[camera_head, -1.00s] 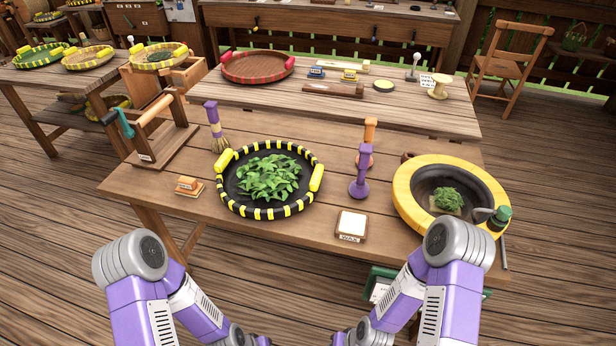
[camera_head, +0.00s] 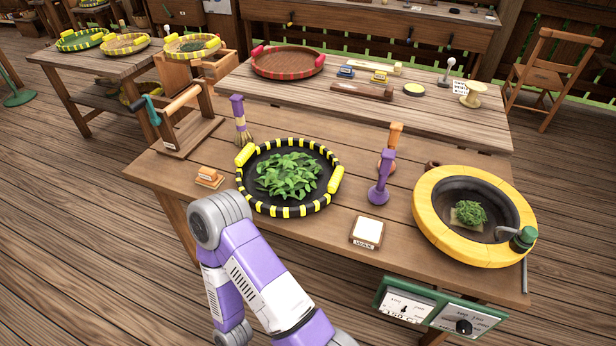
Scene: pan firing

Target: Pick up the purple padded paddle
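The purple padded paddle (camera_head: 380,180) stands upright on the near wooden table, right of the yellow-and-black pan of green leaves (camera_head: 287,176). Its wide round base is down and its handle points up. An orange paddle (camera_head: 393,143) of similar shape stands just behind it, partly hidden by it. One purple and white arm of mine shows at the lower left, in front of the table and apart from the paddle. Neither of my grippers shows in the view.
A yellow-rimmed wok (camera_head: 428,206) stands on the right. A wax block (camera_head: 367,232) lies in front of the paddle. A purple-handled brush (camera_head: 240,118) stands behind the pan. A green-framed control panel (camera_head: 436,309) hangs at the table front. Bare tabletop separates the paddle and wok.

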